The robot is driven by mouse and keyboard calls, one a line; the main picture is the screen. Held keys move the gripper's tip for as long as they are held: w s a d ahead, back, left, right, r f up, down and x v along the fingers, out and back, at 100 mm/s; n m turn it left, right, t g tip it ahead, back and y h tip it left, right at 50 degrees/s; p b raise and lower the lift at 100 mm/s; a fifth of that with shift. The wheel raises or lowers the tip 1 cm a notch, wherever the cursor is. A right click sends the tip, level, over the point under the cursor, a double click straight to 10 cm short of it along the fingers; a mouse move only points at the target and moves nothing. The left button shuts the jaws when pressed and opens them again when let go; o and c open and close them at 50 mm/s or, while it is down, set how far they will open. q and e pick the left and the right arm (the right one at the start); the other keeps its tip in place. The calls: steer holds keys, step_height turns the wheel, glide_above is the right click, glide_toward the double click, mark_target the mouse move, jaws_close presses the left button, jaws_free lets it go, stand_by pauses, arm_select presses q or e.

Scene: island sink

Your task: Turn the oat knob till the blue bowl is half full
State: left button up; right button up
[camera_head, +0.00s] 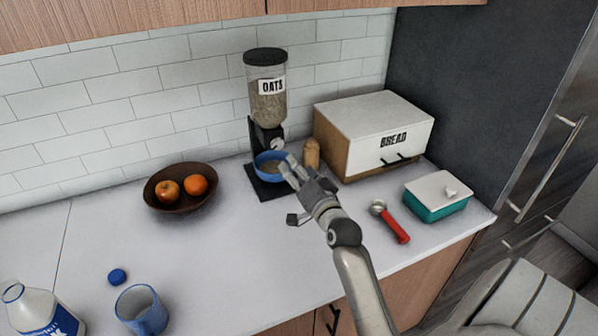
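The oat dispenser (267,85) stands against the tiled wall, with a black lid, a clear hopper labelled OATS and tan oats inside. Its pale knob (278,145) is on the front of the black stand. The blue bowl (258,160) sits on the black base under the spout. Something tan shows inside the bowl, but its level is hard to judge. My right gripper (288,168) is in front of the bowl, just below the knob, and hides the bowl's right side. Its fingers look close together and the gap is unclear. My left gripper is not in view.
A wooden shaker (312,153) and a bread box (362,155) stand right of the dispenser. A red-handled scoop (393,226) and a teal butter dish (436,210) lie farther right. A fruit bowl (163,205), blue mug (141,310) and milk bottle (38,308) are left. The counter's middle is clear.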

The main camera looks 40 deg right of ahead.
mark_target(278, 145)
stand_by(0.5)
steer(key=w+n, duration=0.3)
steer(key=w+d+n, duration=0.1)
steer(key=w+n, duration=0.2)
steer(key=n, duration=0.1)
steer(key=w+d+n+p, duration=0.1)
steer(key=w+n, duration=0.2)
steer(key=w, duration=0.1)
steer(key=shift+w+f, duration=0.1)
steer(key=shift+f, duration=0.05)
steer(key=shift+w+d+f, duration=0.1)
steer(key=shift+w+d, duration=0.1)
steer(key=shift+w, duration=0.45)
steer(key=c, duration=1)
steer(key=shift+c, duration=0.2)
